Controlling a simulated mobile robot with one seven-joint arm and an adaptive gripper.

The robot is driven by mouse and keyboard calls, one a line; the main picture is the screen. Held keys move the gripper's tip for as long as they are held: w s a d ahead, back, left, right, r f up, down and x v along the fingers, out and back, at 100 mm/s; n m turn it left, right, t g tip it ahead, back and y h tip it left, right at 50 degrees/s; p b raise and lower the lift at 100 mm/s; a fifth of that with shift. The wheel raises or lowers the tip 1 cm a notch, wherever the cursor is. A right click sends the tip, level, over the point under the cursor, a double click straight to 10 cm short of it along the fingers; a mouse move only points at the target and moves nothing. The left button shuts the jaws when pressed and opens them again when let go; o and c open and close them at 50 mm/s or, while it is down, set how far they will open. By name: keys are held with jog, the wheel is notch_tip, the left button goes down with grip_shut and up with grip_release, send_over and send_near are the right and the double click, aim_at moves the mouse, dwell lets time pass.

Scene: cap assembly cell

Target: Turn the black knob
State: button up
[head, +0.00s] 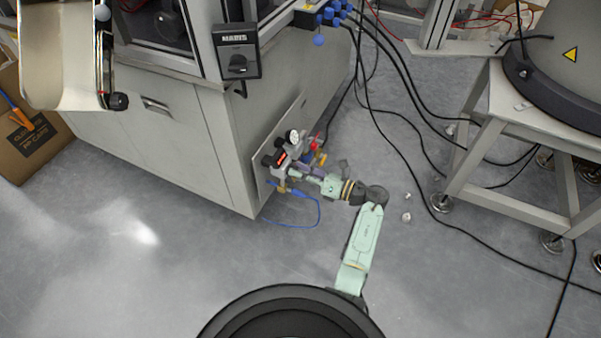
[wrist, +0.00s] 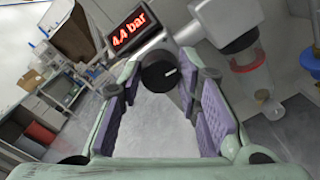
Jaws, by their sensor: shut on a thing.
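The black knob (wrist: 160,73) is a round dial with a short white mark on its face. It sits on the pressure unit beside a display (wrist: 128,32) reading 4.4 bar. My gripper (wrist: 161,79) has its purple-padded fingers on either side of the knob, shut on it near the fingertips. In the head view my gripper (head: 302,171) reaches left to the unit on the side of the grey cabinet, and the knob is too small or covered to make out there.
A gauge (head: 293,137) and a blue hose (head: 318,212) are close to my gripper. The grey cabinet (head: 215,125) stands at left and a white stand (head: 510,110) at right. Black cables cross the floor. A clear-bowled filter (wrist: 245,58) hangs right of the knob.

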jog(key=m+p, duration=0.4)
jog(key=m, duration=0.8)
jog(key=m+p, duration=0.4)
jog(key=m, duration=0.7)
jog(key=shift+f+m, duration=0.2)
jog(key=shift+m, duration=0.2)
jog(key=o, duration=1.1)
jog(key=shift+o, duration=0.2)
